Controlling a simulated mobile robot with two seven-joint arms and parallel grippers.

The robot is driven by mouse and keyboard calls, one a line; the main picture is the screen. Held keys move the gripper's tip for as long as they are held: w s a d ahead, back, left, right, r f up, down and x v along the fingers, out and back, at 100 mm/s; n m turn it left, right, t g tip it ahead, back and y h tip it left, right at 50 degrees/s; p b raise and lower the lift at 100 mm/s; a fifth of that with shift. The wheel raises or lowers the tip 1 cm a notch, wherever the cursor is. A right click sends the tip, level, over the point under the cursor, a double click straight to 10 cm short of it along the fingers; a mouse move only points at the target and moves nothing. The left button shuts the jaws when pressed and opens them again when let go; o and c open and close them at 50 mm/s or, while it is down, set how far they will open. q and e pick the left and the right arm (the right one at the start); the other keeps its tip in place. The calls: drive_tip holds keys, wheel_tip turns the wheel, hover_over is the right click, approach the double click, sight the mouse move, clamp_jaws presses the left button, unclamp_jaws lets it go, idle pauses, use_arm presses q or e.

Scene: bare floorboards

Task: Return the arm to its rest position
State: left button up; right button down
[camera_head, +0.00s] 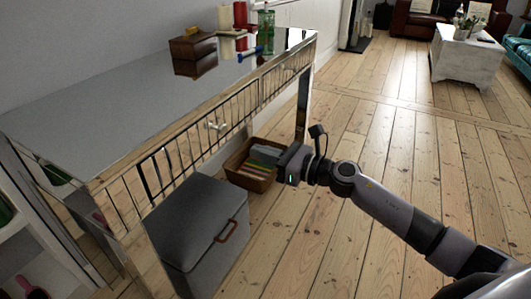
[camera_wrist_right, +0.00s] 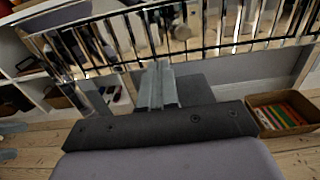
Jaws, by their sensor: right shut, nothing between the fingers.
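My right arm (camera_head: 397,210) reaches in from the lower right in the head view. Its gripper (camera_head: 285,158) is in front of the mirrored console table (camera_head: 130,95), near the table's right end and apart from it. In the right wrist view the gripper's two fingers (camera_wrist_right: 157,85) are together with nothing between them. They point toward the table's barred front (camera_wrist_right: 200,30). My left gripper does not show.
A grey lidded box (camera_head: 200,225) and a wicker basket of books (camera_head: 250,165) stand on the floor by the table. A small wooden chest (camera_head: 194,55) and bottles (camera_head: 265,32) stand on top. Bare floorboards (camera_head: 340,130) lie open to the right.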

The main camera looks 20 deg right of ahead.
drive_tip(key=s+a+f+n+g+h, duration=0.1)
drive_tip(key=s+a+f+n+h, duration=0.1)
drive_tip(key=s+f+n, duration=0.55)
drive_tip(key=s+a+f+n+h, duration=0.2)
drive_tip(key=s+n+h, duration=0.1)
drive_tip(key=s+n, duration=0.85)
drive_tip(key=s+a+f+n+g+h, duration=0.1)
drive_tip(key=s+a+f+n+h, duration=0.2)
drive_tip(key=s+n, duration=0.65)
use_arm(q)
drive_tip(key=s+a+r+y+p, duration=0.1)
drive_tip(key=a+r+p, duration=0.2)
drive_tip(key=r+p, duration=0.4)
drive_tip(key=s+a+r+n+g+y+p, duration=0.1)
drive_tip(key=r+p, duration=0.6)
drive_tip(key=p, duration=1.1)
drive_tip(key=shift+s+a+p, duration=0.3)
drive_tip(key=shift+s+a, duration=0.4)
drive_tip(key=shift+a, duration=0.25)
use_arm(e)
drive_tip(key=d+r+n, duration=0.1)
drive_tip(key=d+r, duration=0.2)
drive_tip(key=r, duration=0.3)
drive_tip(key=d+r+g+h, duration=0.1)
drive_tip(key=d+r, duration=0.2)
drive_tip(key=r, duration=0.3)
drive_tip(key=shift+d+r+n+h, duration=0.3)
drive_tip(key=shift+n, duration=0.05)
drive_tip(key=shift+w, duration=0.1)
